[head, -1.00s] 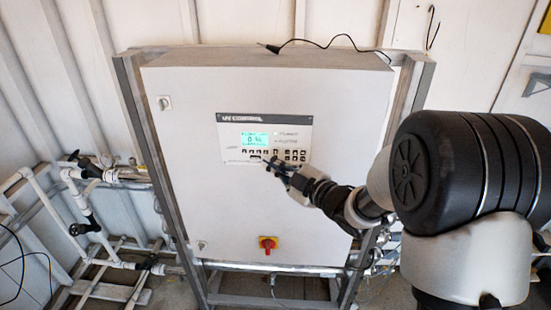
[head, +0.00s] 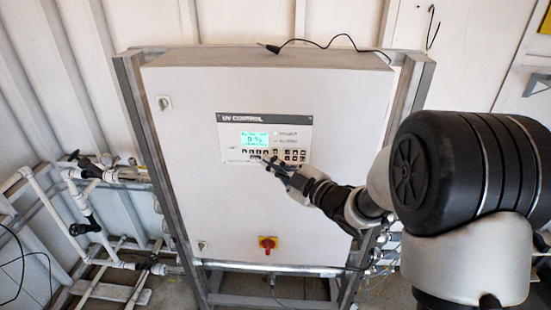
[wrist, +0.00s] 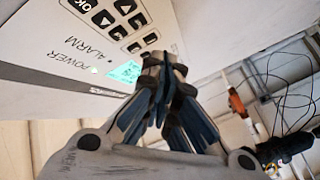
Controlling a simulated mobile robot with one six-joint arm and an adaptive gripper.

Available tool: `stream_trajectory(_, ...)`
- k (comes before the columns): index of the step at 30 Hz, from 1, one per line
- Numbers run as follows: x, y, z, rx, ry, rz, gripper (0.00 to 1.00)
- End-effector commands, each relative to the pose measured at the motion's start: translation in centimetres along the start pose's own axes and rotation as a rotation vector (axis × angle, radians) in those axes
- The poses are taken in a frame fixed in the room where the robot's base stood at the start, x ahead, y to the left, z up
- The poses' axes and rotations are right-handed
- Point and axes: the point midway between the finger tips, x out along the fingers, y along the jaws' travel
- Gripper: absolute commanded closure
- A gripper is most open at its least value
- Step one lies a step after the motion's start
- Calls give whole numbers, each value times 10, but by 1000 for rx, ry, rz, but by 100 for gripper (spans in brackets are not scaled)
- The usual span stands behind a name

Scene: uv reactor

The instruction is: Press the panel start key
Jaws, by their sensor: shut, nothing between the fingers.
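The grey UV control cabinet (head: 220,210) stands upright in the head view. Its panel (head: 228,123) has a lit green screen (head: 255,141) and rows of small dark keys (head: 292,155) below it. My gripper (head: 266,161) is shut and empty, its tips at the lower part of the panel and over some keys. I cannot tell whether the tips touch the panel. In the wrist view the shut fingers (wrist: 165,65) are close to the panel, with arrow keys (wrist: 125,6) and an OK key beside them. The start key cannot be made out.
A red and yellow rotary switch (head: 268,244) sits low on the cabinet door. A black cable (head: 330,42) lies on the cabinet top. White pipes and valves (head: 85,215) stand at the left. The door around the panel is clear.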

Motion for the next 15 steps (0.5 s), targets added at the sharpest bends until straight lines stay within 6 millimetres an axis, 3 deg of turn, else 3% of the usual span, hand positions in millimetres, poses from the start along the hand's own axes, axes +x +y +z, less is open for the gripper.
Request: stream_trajectory(15,6,4,4,0,0,0,100)
